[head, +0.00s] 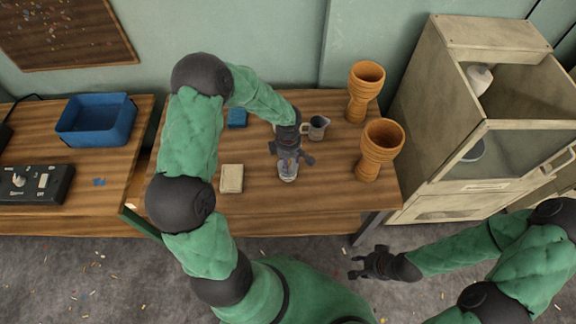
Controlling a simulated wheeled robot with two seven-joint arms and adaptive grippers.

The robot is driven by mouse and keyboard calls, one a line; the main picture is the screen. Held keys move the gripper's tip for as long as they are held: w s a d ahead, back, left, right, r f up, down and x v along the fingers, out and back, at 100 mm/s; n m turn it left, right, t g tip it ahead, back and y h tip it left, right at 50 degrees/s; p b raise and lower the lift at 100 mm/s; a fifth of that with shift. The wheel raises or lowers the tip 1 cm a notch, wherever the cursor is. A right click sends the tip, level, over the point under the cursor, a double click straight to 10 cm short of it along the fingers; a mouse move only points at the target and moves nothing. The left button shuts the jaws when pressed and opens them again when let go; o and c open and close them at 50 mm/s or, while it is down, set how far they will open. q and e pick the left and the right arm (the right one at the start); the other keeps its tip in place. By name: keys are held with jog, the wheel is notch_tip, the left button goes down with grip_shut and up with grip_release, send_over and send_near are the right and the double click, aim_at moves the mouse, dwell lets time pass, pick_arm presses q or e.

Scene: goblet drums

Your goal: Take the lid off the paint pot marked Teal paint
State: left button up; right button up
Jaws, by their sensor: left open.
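A small pale pot (288,175) stands near the front middle of the wooden table, partly hidden by my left gripper. I take it for the paint pot, but its label cannot be read and its lid cannot be made out clearly. My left gripper (291,163) is open, pointing down, with its fingers spread over the top of the pot. Whether the fingers touch it cannot be told. My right gripper (356,268) is open and empty, low over the floor in front of the table.
A grey mug (317,127) stands behind the pot. Two orange goblet drums (366,92) (379,150) stand at right. A cream block (232,179) and blue block (237,118) lie left. A blue bin (96,121) and control box (37,184) sit on the left table; a cabinet (458,125) is right.

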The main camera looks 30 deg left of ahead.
pick_arm(q)
grip_shut()
jog(key=shift+r, duration=0.1)
dwell(0.3)
